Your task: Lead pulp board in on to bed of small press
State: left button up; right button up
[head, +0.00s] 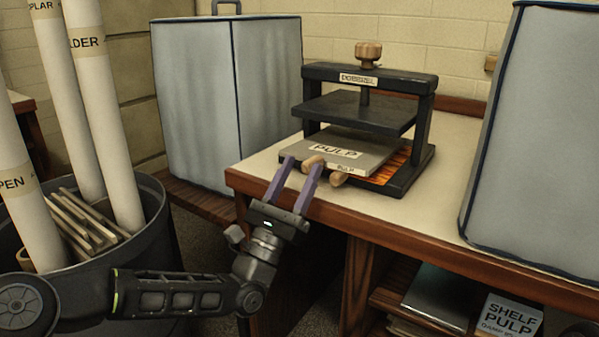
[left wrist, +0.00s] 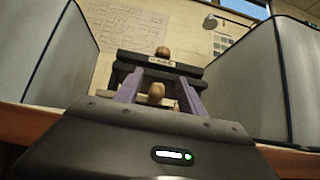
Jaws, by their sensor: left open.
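The small press (head: 368,100) is black with a wooden knob on top and stands on the table. The grey board labelled PULP (head: 362,148) lies under its raised plate, partly over the bed, and its front edge sticks out towards me. An orange patterned part of the bed (head: 397,172) shows beside it. A wooden handle (head: 338,179) is at the board's front edge. My left gripper (head: 302,162) is open at that edge, its purple fingers near the handle. In the left wrist view, one rounded wooden end (left wrist: 156,92) shows between the fingers. My right gripper is out of view.
Blue-grey covered boxes stand left (head: 195,100) and right (head: 535,130) of the press. A dark bin (head: 165,240) with tall white rolls is at the left. A shelf below the table holds a box labelled SHELF PULP (head: 510,318). The tabletop (head: 430,215) is clear right of the press.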

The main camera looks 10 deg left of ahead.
pick_arm(q)
jog(key=v, duration=0.7)
jog(key=shift+s+f+p, duration=0.15)
jog(key=shift+s+p, duration=0.05)
jog(key=shift+p, duration=0.25)
jog(key=shift+a, duration=0.1)
